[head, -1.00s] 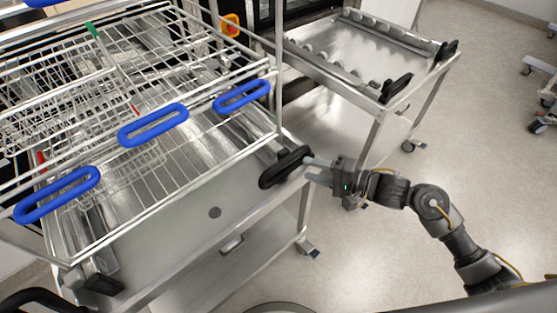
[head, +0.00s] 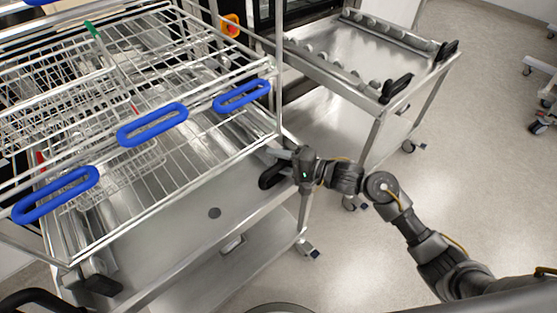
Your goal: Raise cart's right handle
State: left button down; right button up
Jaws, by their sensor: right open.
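The steel cart (head: 180,240) stands at the left with a wire rack on its top. Its black right handle (head: 269,178) sticks out at the cart's near right corner and is partly hidden by my gripper. My right gripper (head: 277,163) is at this handle, its body over the handle's right part. One finger shows above the handle; the other is hidden. The gripper is open, and I cannot tell whether it touches the handle. My left gripper is out of view.
The wire rack (head: 151,125) has several blue handles along its near side. A second steel cart (head: 345,62) with black handles stands behind, to the right. Clear floor (head: 470,180) lies to the right. A black curved part (head: 35,297) shows at the bottom left.

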grip_shut()
dwell(0.3)
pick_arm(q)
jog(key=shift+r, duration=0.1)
pick_arm(e)
jog(key=shift+w+r, duration=0.1)
